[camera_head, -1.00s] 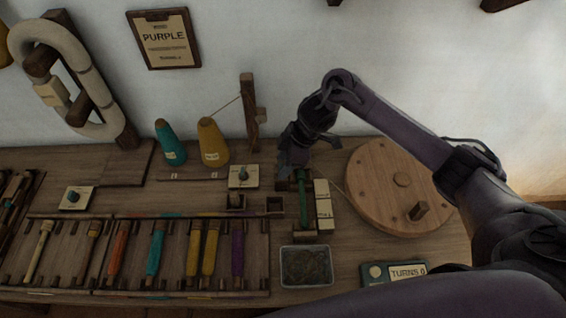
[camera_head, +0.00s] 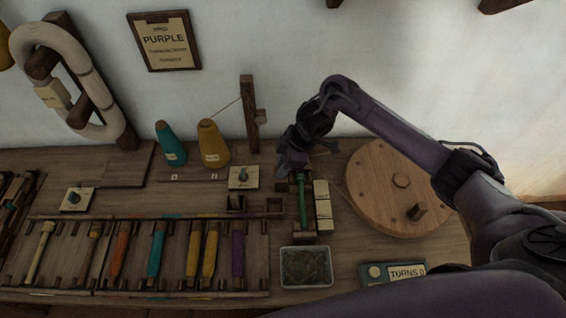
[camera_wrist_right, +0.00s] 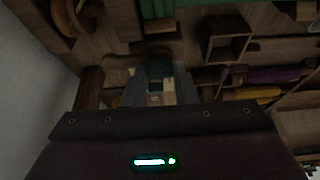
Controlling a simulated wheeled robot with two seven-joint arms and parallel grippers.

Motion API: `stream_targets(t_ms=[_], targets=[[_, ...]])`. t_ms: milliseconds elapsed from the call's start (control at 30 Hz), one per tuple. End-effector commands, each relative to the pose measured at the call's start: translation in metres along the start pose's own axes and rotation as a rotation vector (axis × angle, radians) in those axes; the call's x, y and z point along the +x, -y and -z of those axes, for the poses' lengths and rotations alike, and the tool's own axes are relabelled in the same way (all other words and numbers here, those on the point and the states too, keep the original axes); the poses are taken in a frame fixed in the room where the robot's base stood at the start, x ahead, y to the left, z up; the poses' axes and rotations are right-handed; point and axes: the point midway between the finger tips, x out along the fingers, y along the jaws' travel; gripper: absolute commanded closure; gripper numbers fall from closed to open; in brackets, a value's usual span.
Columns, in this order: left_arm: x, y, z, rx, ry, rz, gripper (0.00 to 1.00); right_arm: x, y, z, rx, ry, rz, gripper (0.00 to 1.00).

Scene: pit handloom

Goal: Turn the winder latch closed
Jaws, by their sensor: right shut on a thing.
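The winder is a small dark frame with a green spindle (camera_head: 302,203) in it, near the middle of the table beside the big round wooden wheel (camera_head: 365,208). My right gripper (camera_head: 291,164) is at the back end of this frame, pointing down. In the right wrist view the gripper (camera_wrist_right: 155,92) is shut on a small piece, which I take to be the winder latch; the fingers largely hide it. A curved wooden bar (camera_wrist_right: 122,58) shows close by there. The latch's exact angle cannot be told. My left gripper is not in view.
Pale blocks (camera_head: 322,205) stand right of the spindle. A rack with several coloured bobbins (camera_head: 156,250) is at left. Teal and yellow cones (camera_head: 213,144) stand behind.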

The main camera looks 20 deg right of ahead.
Motion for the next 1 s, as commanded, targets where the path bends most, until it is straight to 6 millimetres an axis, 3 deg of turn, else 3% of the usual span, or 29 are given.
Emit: stream_targets(t_ms=[600, 1000], targets=[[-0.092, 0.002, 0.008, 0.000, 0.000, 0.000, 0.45, -0.007, 0.005, 0.004, 0.437, 0.001, -0.177, 0.97], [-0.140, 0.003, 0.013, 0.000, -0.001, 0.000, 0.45, -0.004, 0.006, 0.005, 0.790, 0.000, -0.323, 0.97]])
